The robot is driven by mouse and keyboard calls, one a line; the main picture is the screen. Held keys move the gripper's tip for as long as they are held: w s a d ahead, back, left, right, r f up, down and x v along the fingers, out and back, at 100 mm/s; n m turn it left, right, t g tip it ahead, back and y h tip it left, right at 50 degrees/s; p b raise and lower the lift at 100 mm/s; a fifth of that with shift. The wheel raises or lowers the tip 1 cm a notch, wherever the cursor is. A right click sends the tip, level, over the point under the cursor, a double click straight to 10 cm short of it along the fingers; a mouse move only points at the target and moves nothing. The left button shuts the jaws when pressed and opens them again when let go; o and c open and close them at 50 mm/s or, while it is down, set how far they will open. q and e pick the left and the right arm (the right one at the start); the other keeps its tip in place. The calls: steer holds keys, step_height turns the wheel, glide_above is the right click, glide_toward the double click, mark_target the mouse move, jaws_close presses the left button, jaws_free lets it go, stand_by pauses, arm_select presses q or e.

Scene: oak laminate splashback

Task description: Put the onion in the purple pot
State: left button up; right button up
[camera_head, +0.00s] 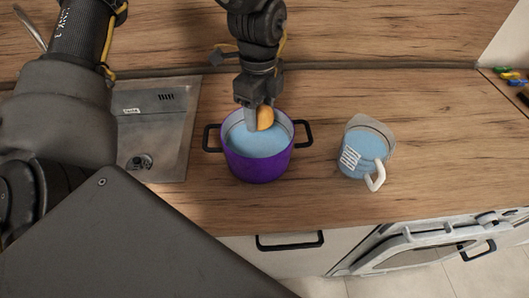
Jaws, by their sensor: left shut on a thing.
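The onion (265,118) is a small orange-brown round thing, partly hidden by a fingertip. My left gripper (258,118) is shut on it, pointing down over the purple pot. The purple pot (257,168) stands upright on the wooden counter, with a black handle on each side and light blue liquid or a light blue inside. The onion and fingertips overlap the far part of the pot's opening; I cannot tell whether the onion touches what is inside. My right gripper is not in view.
A clear measuring jug (365,152) with blue contents and a white handle stands right of the pot. A metal sink (165,130) lies to the left. The counter (440,130) is free at the right. An oven (440,248) stands open-fronted or ajar below.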

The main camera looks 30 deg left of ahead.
arm_select(q)
steer(key=m, duration=0.2)
steer(key=s+m, duration=0.1)
steer(key=m, duration=0.1)
steer(key=shift+f, duration=0.15)
steer(key=m, duration=0.2)
steer(key=shift+m, duration=0.3)
glide_above(258, 156)
step_height(258, 156, down, 6)
steer(key=shift+r, duration=0.1)
step_height(258, 156, down, 3)
steer(key=shift+s+f+p, duration=0.1)
steer(key=shift+f+p, duration=0.05)
steer(key=shift+p, duration=0.15)
steer(key=shift+f, duration=0.5)
steer(key=shift+d, duration=0.1)
